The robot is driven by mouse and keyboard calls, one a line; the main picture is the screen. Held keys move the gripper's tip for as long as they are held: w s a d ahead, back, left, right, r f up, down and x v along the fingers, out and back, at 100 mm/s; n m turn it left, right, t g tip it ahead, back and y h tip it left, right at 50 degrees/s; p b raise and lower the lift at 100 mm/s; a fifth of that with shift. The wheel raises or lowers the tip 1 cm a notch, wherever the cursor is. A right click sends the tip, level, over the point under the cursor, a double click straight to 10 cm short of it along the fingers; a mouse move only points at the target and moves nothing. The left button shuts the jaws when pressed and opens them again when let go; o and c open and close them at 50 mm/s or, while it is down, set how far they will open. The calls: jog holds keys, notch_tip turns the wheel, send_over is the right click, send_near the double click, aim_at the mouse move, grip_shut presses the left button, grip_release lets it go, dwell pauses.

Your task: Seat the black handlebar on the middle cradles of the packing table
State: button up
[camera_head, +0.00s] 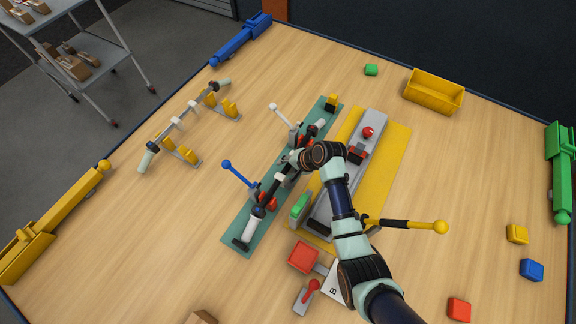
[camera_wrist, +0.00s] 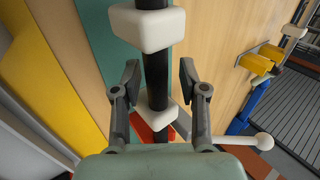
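The black handlebar (camera_head: 271,191) lies lengthwise over the teal mat (camera_head: 236,236), with pale grips toward its ends. My gripper (camera_head: 291,160) is over its middle, and my wrist hides part of it in the head view. In the wrist view, the fingers of my gripper (camera_wrist: 156,83) are open, one on each side of the black handlebar (camera_wrist: 156,74), with gaps between. The bar runs through a near white block (camera_wrist: 155,116) and a far white block (camera_wrist: 146,28). At left, yellow cradles (camera_head: 184,151) carry another bar (camera_head: 190,115) with pale end grips.
A blue-knobbed lever (camera_head: 227,164) and a white-knobbed lever (camera_head: 273,107) stand beside the teal mat. A grey fixture (camera_head: 337,187) on a yellow mat (camera_head: 392,150) is close right. A yellow bin (camera_head: 434,91) stands back right.

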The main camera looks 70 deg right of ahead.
jog(key=shift+f, duration=0.1)
jog(key=v, duration=1.2)
dwell(0.5)
jog(key=w+a+r+n+t, duration=0.1)
jog(key=w+a+r+n, duration=0.35)
jog(key=w+a, duration=0.35)
jog(key=w+a+r+n+t, duration=0.1)
jog(key=w+a+r+n, duration=0.2)
jog(key=w+a+n, duration=0.5)
jog(key=s+a+r+n+t+y, duration=0.1)
jog(key=a+r+n+t, duration=0.3)
jog(key=a, duration=0.8)
jog(key=a+r+n, duration=0.3)
jog(key=a+r, duration=0.4)
jog(key=a, duration=0.5)
notch_tip(320, 180, up, 27)
jog(key=p, duration=2.6)
jog(key=shift+s+f, duration=0.15)
jog(key=shift+s, duration=0.1)
